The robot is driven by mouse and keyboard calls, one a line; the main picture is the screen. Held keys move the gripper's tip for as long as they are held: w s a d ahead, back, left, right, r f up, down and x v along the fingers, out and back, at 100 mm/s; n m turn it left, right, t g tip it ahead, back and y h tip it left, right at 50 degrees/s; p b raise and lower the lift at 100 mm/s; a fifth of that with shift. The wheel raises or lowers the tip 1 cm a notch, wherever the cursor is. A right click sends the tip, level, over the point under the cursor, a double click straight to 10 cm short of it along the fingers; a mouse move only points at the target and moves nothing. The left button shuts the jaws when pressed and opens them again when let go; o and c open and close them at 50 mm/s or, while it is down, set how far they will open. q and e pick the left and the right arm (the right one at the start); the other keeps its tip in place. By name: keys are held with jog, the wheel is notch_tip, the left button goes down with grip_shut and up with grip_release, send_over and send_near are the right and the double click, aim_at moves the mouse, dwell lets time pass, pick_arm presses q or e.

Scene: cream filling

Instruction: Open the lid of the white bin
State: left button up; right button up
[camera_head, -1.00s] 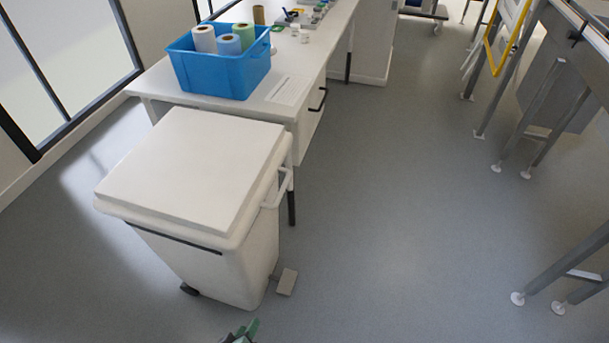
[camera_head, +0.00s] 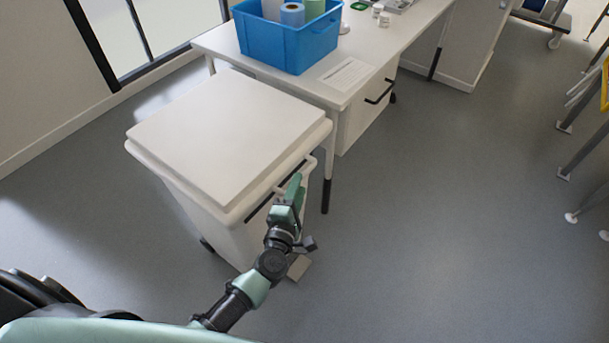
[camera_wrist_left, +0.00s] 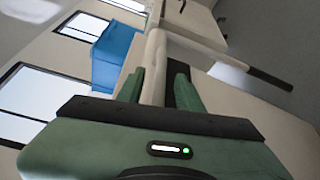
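The white bin (camera_head: 190,205) stands on the floor at the left of the head view, at the near end of the white table. Its flat lid (camera_head: 230,130) is closed. My left gripper (camera_head: 297,188) is at the bin's right front corner, beside the rim and side handle. In the left wrist view, its two green fingers (camera_wrist_left: 158,88) are apart, with a white bar (camera_wrist_left: 153,65) between them that looks like the bin's handle. The bar is close to the left finger; contact is unclear. My right gripper is not in view.
A blue crate (camera_head: 287,42) with paper rolls stands on the white table (camera_head: 330,90) behind the bin. A pedal (camera_head: 298,267) sticks out low at the bin's right. The floor (camera_head: 450,220) to the right is clear up to the metal frames.

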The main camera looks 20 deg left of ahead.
pick_arm(q)
jog(key=shift+w+f, duration=0.15)
jog(key=shift+w, duration=1.05)
jog(key=shift+w+f, duration=0.1)
jog(key=shift+w, duration=1.05)
grip_shut()
